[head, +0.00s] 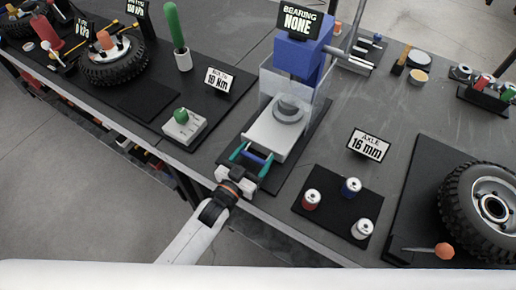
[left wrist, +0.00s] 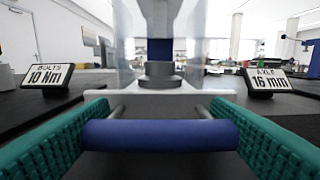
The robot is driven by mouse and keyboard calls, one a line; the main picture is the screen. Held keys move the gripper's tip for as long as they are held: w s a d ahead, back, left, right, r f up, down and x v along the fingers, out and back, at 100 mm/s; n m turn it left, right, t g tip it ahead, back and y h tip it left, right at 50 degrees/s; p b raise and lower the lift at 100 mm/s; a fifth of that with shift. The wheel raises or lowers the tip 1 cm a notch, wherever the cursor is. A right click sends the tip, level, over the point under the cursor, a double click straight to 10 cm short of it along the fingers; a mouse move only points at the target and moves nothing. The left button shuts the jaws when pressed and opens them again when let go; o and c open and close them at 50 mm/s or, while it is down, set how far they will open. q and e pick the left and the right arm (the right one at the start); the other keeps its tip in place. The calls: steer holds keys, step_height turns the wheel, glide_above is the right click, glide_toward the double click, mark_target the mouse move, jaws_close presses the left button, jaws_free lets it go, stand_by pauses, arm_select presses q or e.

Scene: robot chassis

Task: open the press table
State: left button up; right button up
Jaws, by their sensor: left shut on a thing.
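The press has a blue head (head: 298,55) and clear side guards above a light grey sliding table (head: 266,138), which carries a round grey fixture (head: 289,108). A blue bar handle (head: 257,158) is on the table's front; it also shows in the left wrist view (left wrist: 160,135). My left gripper (head: 252,160) has its green fingers on both sides of this handle and is shut on it. The table extends forward from under the press head toward my gripper. My right gripper is not in view.
A sign reading bearing none (head: 298,19) tops the press. A green-button box (head: 184,125) stands left. A black mat (head: 337,212) with red, blue and white cylinders lies right, near an axle 16 mm sign (head: 369,145). A wheel (head: 485,210) lies far right.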

arm_select(q)
steer(key=p+v, duration=0.4)
steer(key=v, duration=1.2)
steer(key=shift+s, duration=0.1)
steer(key=o, duration=1.4)
steer(key=shift+b+v, duration=1.1)
steer(key=shift+v, duration=4.95)
steer(key=shift+f, duration=0.1)
